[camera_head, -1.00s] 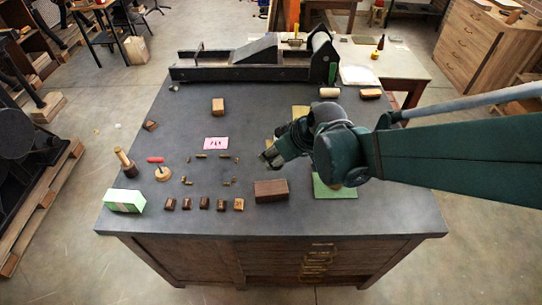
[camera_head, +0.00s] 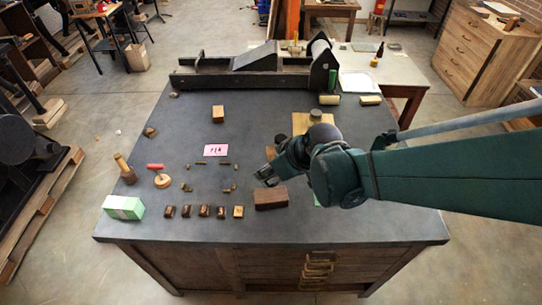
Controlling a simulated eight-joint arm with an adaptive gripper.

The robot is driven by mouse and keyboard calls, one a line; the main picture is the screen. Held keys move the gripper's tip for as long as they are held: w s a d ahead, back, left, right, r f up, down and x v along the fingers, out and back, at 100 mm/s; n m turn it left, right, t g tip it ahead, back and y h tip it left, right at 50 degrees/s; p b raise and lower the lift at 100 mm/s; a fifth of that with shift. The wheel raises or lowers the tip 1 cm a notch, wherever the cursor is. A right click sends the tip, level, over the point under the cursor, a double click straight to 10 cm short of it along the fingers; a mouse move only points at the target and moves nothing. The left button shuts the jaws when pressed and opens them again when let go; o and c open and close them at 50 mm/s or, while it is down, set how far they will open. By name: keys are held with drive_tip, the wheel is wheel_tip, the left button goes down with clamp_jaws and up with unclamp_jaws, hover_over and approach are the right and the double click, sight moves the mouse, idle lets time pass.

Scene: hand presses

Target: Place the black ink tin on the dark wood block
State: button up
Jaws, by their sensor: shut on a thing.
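The dark wood block (camera_head: 271,197) is a reddish-brown oblong lying near the front of the table, right of a row of small wooden pieces. My gripper (camera_head: 265,176) is just above and behind this block, pointing down and left. It is shut on a small dark thing, apparently the black ink tin, which blends with the dark fingers. I cannot make out the tin's outline or whether it touches the block. My arm comes in from the right and covers part of the table.
A pink card (camera_head: 215,150) lies mid-table with small brass pieces in front. A pale green-white box (camera_head: 124,207) is at the front left. A long press (camera_head: 255,66) spans the back. A light wood board (camera_head: 300,122) with a dark round thing is behind my arm.

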drive_tip(key=shift+f, duration=1.75)
drive_tip(key=shift+f+b, duration=0.65)
drive_tip(key=shift+f, duration=1.4)
drive_tip(key=shift+f, duration=0.15)
drive_tip(key=o, duration=1)
drive_tip(key=shift+o, duration=0.3)
drive_tip(key=shift+r, duration=0.25)
drive_tip(key=p+v, duration=0.2)
drive_tip(key=v, duration=0.9)
drive_tip(key=shift+s+r, duration=0.15)
drive_tip(key=shift+r, duration=0.2)
drive_tip(key=shift+d, duration=0.1)
